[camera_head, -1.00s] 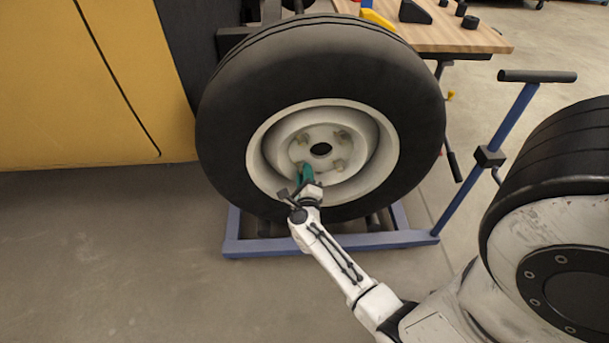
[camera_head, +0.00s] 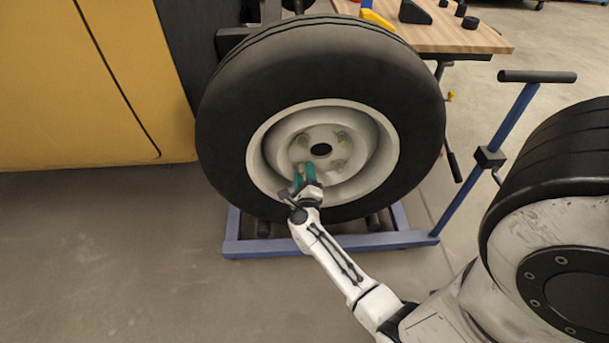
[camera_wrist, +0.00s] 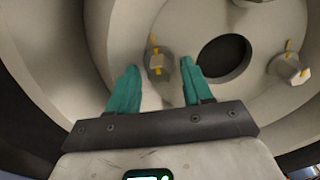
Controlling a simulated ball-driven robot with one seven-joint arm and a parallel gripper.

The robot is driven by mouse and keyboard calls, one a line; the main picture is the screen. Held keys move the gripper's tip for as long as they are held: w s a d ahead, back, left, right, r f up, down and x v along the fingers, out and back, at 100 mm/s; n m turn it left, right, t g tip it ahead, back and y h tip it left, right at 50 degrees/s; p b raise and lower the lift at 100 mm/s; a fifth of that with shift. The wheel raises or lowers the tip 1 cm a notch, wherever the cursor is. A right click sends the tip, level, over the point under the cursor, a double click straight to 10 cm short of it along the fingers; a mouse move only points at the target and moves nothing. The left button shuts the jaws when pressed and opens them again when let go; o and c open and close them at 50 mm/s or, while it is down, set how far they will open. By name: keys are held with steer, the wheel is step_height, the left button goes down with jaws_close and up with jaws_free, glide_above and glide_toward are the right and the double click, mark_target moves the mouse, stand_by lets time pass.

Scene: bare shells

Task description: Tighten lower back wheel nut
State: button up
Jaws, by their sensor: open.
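The wheel (camera_head: 352,194) stands upright with its black tyre and white rim facing me, several nuts around a dark centre hole. In the wrist view, the lower left nut (camera_wrist: 158,64), grey with yellow marks, lies beyond and between my fingertips. My gripper (camera_wrist: 158,70) has two green fingers spread apart and holds nothing; they look apart from the nut. In the head view my gripper (camera_head: 304,170) is at the lower left of the hub, and its fingers hide part of the lower left nut area. Another nut (camera_wrist: 289,69) sits to the right of the hole.
The wheel rests on a blue wheel stand (camera_head: 330,243) with a handle (camera_head: 537,76) at right. A yellow vehicle body (camera_head: 80,80) is at left. A wooden workbench (camera_head: 455,35) stands behind. Open floor lies at lower left.

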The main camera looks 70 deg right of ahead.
steer(key=p+v, duration=0.3)
steer(key=v, duration=0.7)
steer(key=shift+s+a, duration=0.15)
steer(key=shift+a, duration=0.2)
steer(key=w+a+r+n+t+y, duration=0.5)
steer(key=w+a+n+t+y, duration=0.65)
steer(key=n, duration=0.55)
steer(key=s+a+f+n+g+y, duration=0.25)
steer(key=a+n+g+y, duration=0.55)
steer(key=a+n, duration=0.55)
steer(key=s+d+r+n+g+h, duration=0.1)
steer(key=s+r+n+g+h, duration=0.1)
steer(key=s+n+g, duration=0.45)
steer(key=s+d+r+n+g+h, duration=0.1)
steer(key=s+d+g, duration=0.15)
steer(key=s, duration=0.75)
step_height(320, 180, up, 31)
steer(key=p, duration=3)
steer(key=shift+a+f, duration=0.25)
steer(key=shift+a, duration=0.1)
